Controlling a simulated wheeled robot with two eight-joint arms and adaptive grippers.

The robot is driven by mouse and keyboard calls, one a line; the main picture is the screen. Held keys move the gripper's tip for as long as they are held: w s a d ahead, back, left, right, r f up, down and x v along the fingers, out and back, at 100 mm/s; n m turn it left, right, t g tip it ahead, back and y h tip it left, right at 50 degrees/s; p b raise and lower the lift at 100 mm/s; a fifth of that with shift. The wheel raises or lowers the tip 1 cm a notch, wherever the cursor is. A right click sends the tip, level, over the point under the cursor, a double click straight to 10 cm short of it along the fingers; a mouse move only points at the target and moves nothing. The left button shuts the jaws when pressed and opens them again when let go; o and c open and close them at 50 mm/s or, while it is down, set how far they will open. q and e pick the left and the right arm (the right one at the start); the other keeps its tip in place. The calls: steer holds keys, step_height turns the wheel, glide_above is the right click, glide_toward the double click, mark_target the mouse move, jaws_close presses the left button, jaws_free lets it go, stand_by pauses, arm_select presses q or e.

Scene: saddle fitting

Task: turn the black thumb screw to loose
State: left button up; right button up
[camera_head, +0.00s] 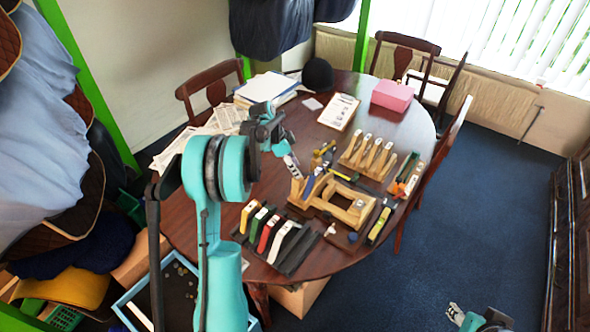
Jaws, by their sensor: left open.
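A wooden fitting frame (352,214) stands on the table, with small dark, blue and yellow parts around its left end. I cannot pick out the black thumb screw at this size. My left gripper (286,148) is open, above the table, up and left of the frame and apart from it. A pale narrow piece (292,168) shows just below the left gripper; I cannot tell whether it touches it. Part of my right arm's end (480,319) shows low at the right edge of the floor, cut off by the frame; its jaws cannot be read.
The oval wooden table (210,235) carries a rack of coloured strips (272,236), a rack of wooden pieces (368,158), a tool tray (406,178), a pink box (392,95), a clipboard (339,111) and papers (266,88). Chairs stand around it. Blue floor is free at right.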

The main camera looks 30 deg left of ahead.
arm_select(q)
steer(key=shift+w+d+f, duration=0.1)
steer(key=shift+f, duration=0.15)
steer(key=shift+c, duration=0.3)
jaws_close()
